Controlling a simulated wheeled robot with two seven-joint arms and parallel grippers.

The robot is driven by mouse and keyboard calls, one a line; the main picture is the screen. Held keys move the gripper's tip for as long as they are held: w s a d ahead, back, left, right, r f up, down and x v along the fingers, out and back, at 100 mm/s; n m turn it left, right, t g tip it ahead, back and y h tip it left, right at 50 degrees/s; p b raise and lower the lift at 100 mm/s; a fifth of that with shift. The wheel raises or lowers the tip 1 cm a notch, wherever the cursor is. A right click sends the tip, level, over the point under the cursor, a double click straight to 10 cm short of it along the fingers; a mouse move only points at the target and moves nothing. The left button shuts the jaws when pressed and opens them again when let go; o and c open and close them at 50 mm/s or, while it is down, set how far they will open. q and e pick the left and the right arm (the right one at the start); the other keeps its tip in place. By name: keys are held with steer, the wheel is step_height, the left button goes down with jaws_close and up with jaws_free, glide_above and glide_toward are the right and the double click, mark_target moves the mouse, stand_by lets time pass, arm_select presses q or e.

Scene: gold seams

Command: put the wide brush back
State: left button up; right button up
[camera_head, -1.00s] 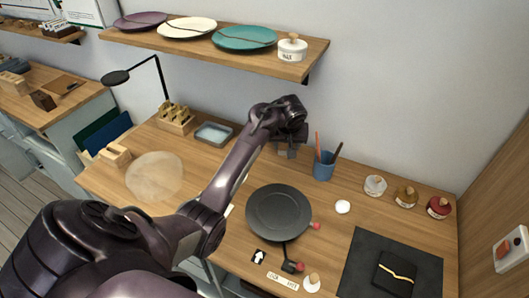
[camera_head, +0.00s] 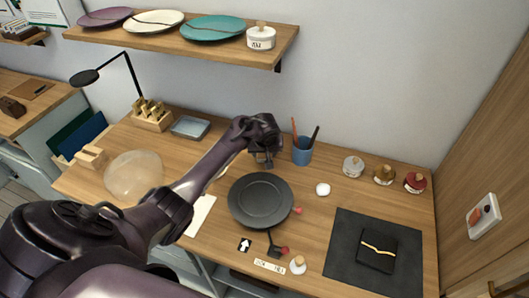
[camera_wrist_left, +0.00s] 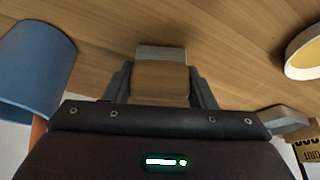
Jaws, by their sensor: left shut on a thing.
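My left gripper (camera_head: 264,155) hovers at the back of the desk, just left of the blue cup (camera_head: 302,151). In the left wrist view the gripper (camera_wrist_left: 160,88) is shut on a wooden piece with a grey end, which I take for the wide brush (camera_wrist_left: 160,73). In the head view the brush is hard to make out beneath the dark gripper. The blue cup, with thin handles standing in it, also shows at the left of the wrist view (camera_wrist_left: 35,72). My right gripper is not in view.
A dark round plate (camera_head: 260,200) lies in front of the gripper. A grey tray (camera_head: 190,127) and a wooden holder (camera_head: 152,119) stand left. Small jars (camera_head: 384,175) line the back right, beyond a black mat (camera_head: 345,272). A shelf (camera_head: 190,42) hangs above.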

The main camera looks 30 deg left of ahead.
arm_select(q)
steer(key=o, duration=0.4)
steer(key=shift+f, duration=0.15)
steer(key=o, duration=0.5)
steer(key=shift+r, duration=0.25)
steer(key=shift+p+v, duration=0.35)
steer(key=shift+v, duration=5.6)
